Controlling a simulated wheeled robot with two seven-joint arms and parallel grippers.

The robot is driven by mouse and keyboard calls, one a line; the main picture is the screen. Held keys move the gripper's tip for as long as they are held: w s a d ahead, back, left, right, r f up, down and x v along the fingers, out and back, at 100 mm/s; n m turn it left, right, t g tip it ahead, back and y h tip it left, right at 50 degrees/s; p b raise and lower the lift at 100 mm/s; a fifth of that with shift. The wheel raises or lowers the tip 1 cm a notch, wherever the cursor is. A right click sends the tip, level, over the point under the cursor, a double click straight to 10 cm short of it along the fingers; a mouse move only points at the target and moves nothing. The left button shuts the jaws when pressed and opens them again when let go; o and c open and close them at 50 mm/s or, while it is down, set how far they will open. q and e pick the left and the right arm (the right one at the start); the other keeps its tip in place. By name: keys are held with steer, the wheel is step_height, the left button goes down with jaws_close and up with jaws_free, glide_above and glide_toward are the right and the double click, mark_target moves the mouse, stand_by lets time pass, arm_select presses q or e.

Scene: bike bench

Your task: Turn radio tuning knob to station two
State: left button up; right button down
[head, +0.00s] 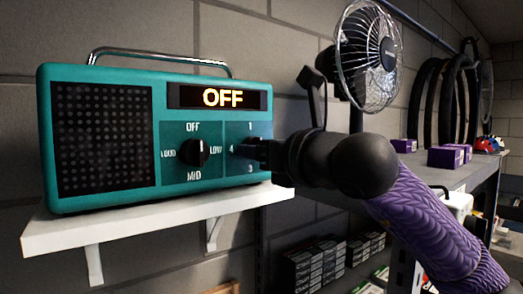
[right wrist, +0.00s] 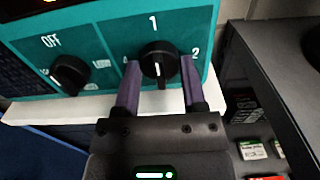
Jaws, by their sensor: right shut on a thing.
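A teal radio (head: 170,90) stands on a white wall shelf, and its display (head: 218,97) reads OFF. The black tuning knob (right wrist: 158,62) is on the right panel, with 1 above it, 2 to its right and 4 to its left in the right wrist view. A white mark shows on the lower part of its face. My right gripper (right wrist: 160,84) is shut on this knob, one finger on each side; in the head view the gripper (head: 248,148) mostly hides it. The volume knob (head: 194,152) is on the panel to the left. My left gripper is not in view.
The white shelf (head: 130,220) juts from the block wall below the radio. A wire-cage fan (head: 368,55) stands to the right. Purple boxes (head: 447,157) and black tires (head: 455,95) are further right. Several small boxes (head: 315,262) lie below.

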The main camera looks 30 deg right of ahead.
steer(key=m+b, duration=0.8)
steer(key=m, duration=1)
steer(key=shift+r+m+b, duration=0.1)
steer(key=shift+m+b, duration=0.2)
steer(key=shift+b, duration=0.1)
stand_by(0.5)
steer(key=shift+c, duration=0.8)
jaws_free()
steer(key=shift+s, duration=0.1)
